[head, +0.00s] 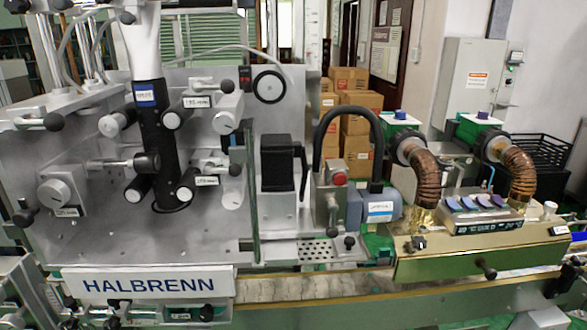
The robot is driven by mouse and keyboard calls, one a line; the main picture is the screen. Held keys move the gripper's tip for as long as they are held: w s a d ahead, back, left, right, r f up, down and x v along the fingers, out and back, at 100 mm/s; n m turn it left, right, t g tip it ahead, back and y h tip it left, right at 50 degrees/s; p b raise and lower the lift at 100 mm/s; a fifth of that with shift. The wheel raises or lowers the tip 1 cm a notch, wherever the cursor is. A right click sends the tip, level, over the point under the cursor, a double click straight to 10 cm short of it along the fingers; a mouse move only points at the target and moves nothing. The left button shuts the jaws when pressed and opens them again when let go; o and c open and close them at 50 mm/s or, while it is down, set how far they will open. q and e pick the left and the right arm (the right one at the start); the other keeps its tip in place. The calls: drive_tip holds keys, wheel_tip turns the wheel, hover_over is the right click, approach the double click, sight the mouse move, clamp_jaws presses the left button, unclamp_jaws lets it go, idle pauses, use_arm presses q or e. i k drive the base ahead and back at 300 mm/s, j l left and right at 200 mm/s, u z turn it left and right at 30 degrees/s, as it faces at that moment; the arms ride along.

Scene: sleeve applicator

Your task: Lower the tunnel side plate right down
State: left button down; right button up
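The heat tunnel stands at the right of the head view, with two ribbed copper hoses (425,172) running down into its top. What looks like its side plate (450,262) is a long brass-coloured panel along the near side. A dark knob (487,268) sticks out near its lower middle. The plate's lower edge lies close to the conveyor rail; I cannot tell whether a gap is left under it. Neither of my grippers shows in this view, and nothing is touching the plate.
A control box (485,213) with several blue switches sits on the tunnel. The sleeve machine's metal panel (100,230), with rollers and knobs, fills the left. The conveyor (310,288) runs along the front. Cardboard boxes (360,105) are stacked behind. Space before the plate looks clear.

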sight(488, 262)
drive_tip(key=z, duration=1.25)
drive_tip(key=i, duration=0.1)
drive_tip(key=l+u, duration=0.05)
